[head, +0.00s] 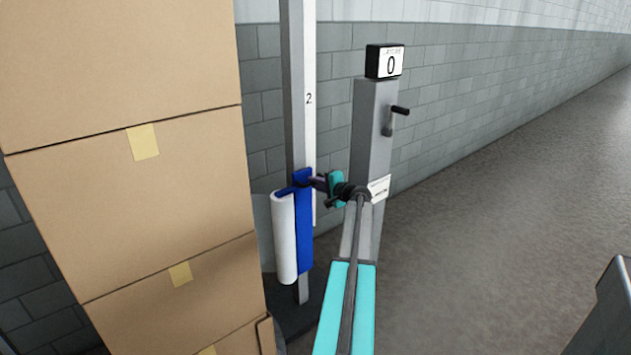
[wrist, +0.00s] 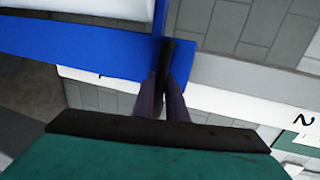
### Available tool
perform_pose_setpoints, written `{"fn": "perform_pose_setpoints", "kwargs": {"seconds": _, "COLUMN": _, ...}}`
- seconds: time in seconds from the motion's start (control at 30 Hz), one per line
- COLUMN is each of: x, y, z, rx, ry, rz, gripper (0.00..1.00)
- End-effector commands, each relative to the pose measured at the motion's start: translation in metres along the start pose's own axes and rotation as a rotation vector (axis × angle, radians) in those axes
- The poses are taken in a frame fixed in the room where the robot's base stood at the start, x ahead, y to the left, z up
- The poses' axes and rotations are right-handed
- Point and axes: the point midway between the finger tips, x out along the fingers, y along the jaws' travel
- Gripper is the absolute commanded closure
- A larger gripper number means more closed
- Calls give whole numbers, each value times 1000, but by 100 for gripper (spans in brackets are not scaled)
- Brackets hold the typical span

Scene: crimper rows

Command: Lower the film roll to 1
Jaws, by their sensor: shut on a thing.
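The white film roll (head: 285,240) hangs upright on a blue carriage (head: 304,235) on a grey mast (head: 297,80). A white scale strip (head: 310,130) on the mast shows a 2, well above the carriage; no 1 is visible. My gripper (head: 318,182) is at the carriage's upper right. In the wrist view, its fingers (wrist: 163,92) are shut on a dark handle (wrist: 168,56) against the blue carriage (wrist: 90,45). Part of the roll (wrist: 80,8) shows at the top there.
Stacked cardboard boxes (head: 130,190) fill the left side, close to the roll. Open floor (head: 500,240) lies to the right.

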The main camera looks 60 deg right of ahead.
Motion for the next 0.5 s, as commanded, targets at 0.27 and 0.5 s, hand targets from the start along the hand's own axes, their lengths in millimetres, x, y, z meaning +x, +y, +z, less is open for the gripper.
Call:
{"fn": "perform_pose_setpoints", "kwargs": {"seconds": 0.27, "x": 11, "y": 54, "z": 1, "rx": 0, "ry": -3, "rz": 2, "gripper": 100}}
{"fn": "perform_pose_setpoints", "kwargs": {"seconds": 0.5, "x": 20, "y": 95, "z": 2, "rx": 1, "ry": -3, "rz": 2, "gripper": 100}}
